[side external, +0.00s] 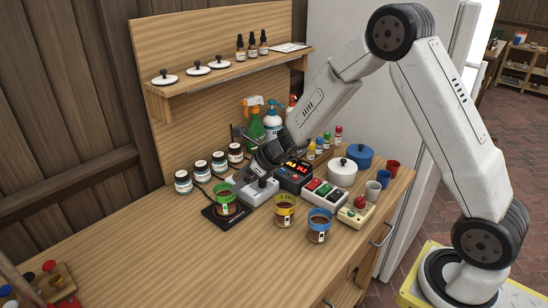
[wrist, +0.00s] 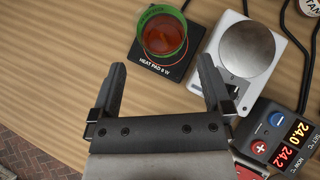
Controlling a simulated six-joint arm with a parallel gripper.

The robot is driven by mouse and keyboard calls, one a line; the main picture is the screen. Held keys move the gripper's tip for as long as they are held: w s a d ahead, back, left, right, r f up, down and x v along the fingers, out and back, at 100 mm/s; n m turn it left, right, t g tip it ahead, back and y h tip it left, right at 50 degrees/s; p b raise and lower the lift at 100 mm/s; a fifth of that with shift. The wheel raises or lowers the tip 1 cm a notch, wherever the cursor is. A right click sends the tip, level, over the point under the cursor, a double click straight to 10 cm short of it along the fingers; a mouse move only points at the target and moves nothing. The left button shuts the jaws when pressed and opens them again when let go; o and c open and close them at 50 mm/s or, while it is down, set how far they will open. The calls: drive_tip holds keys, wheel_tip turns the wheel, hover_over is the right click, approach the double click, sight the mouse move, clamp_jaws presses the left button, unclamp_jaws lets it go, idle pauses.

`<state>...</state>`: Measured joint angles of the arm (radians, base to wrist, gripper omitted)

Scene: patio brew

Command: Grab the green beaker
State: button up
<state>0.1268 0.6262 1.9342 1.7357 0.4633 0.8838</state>
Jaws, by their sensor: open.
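The green beaker (side external: 224,193) stands upright on a black heat pad (side external: 212,216), with brownish-red liquid in it. In the wrist view the green beaker (wrist: 183,48) is at the top centre, on the pad (wrist: 146,66) marked HEAT PAD. My gripper (wrist: 161,65) is open and empty, its two dark fingers pointing toward the beaker, which appears just past the fingertips and between their lines.
A yellow beaker (side external: 284,211) and a blue beaker (side external: 319,227) stand to the right. Several dark jars (side external: 183,183) and a green spray bottle (side external: 254,127) stand behind.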

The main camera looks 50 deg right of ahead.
sight(223, 187)
drive_tip(key=shift+x, duration=1.3)
drive_tip(key=shift+x, duration=2.6)
drive_tip(key=shift+w+r, duration=0.1)
drive_tip(key=c, duration=1.2)
drive_tip(key=shift+r, duration=0.35)
